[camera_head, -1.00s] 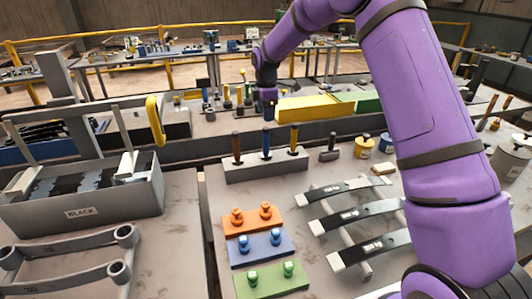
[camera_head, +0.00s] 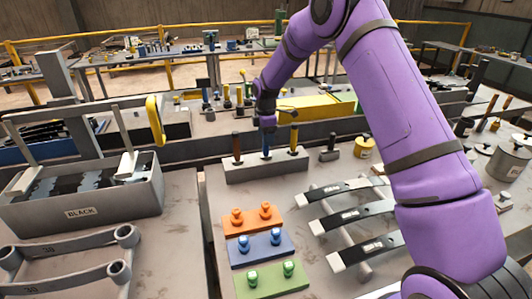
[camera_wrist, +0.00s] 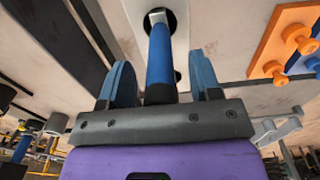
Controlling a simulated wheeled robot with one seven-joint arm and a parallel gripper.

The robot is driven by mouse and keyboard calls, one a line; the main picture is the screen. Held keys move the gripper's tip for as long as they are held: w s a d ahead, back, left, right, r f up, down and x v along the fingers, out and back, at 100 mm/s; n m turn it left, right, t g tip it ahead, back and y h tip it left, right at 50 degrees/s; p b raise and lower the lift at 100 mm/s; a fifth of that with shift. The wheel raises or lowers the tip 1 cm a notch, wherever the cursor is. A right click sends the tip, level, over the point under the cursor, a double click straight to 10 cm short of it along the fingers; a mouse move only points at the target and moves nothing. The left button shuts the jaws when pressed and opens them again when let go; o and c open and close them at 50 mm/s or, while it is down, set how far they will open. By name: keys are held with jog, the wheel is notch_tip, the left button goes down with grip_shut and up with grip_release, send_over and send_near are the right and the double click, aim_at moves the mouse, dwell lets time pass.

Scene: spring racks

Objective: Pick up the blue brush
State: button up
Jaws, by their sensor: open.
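The blue brush (camera_head: 266,150) stands upright in the grey holder block (camera_head: 262,172), in the middle of three handles. In the wrist view its blue handle (camera_wrist: 160,58) runs between the two blue fingers of my gripper (camera_wrist: 162,80), with a visible gap on both sides. My gripper (camera_head: 266,126) is directly over the holder, around the top of the brush, with its fingers open. In the head view it hides the upper part of the brush.
Orange, blue and green peg plates (camera_head: 262,238) lie in front of the holder. A box marked BLACK (camera_head: 90,207) is at left.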

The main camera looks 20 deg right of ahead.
jog(key=c, duration=1)
jog(key=shift+r, duration=0.1)
